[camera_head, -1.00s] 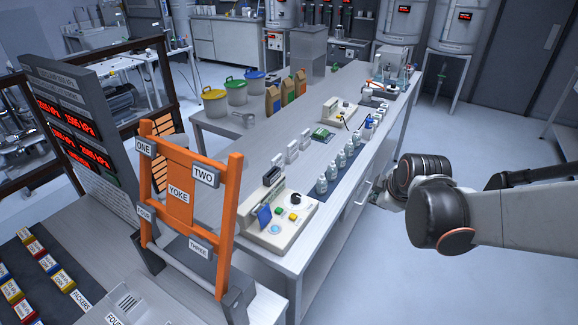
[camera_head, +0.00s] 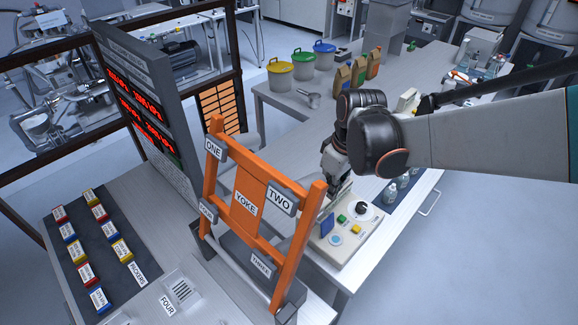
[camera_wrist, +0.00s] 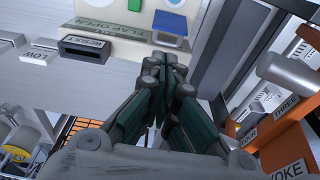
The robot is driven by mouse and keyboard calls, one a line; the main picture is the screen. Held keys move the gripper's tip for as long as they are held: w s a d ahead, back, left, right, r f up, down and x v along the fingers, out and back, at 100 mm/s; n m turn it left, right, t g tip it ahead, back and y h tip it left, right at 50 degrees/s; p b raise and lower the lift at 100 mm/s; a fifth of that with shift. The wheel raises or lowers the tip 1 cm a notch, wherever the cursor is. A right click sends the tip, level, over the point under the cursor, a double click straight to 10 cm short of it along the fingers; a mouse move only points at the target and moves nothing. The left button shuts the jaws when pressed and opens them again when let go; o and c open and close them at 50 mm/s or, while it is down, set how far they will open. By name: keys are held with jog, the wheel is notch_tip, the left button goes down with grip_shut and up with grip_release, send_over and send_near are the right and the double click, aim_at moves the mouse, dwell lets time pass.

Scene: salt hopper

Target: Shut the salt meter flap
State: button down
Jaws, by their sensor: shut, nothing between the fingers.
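The salt meter (camera_head: 347,240) is a cream console on the table, behind the orange YOKE frame. It has a yellow button, a green button, a dark knob and a pale blue button. Its small blue flap (camera_head: 327,225) stands up at the left side, partly behind the frame. In the wrist view the blue flap (camera_wrist: 170,24) lies just beyond my fingertips, beside a label that seems to read FLAP OPEN. My gripper (camera_wrist: 165,62) is shut and empty, pointing at the meter near the flap. Whether it touches the flap cannot be told.
The orange yoke frame (camera_head: 246,206) stands close in front of the meter. Small bottles (camera_head: 391,192) stand right of the meter. Paper bags (camera_head: 358,72) and lidded buckets (camera_head: 302,63) stand farther back. Packers blocks (camera_head: 95,250) lie at left.

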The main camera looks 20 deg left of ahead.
aim_at(321, 215)
jog(key=f, duration=0.3)
jog(key=a+f+b, duration=0.1)
jog(key=f, duration=0.5)
jog(key=shift+a+b, duration=0.3)
jog(key=shift+b, duration=0.1)
jog(key=shift+s, duration=0.1)
jog(key=shift+d, duration=0.15)
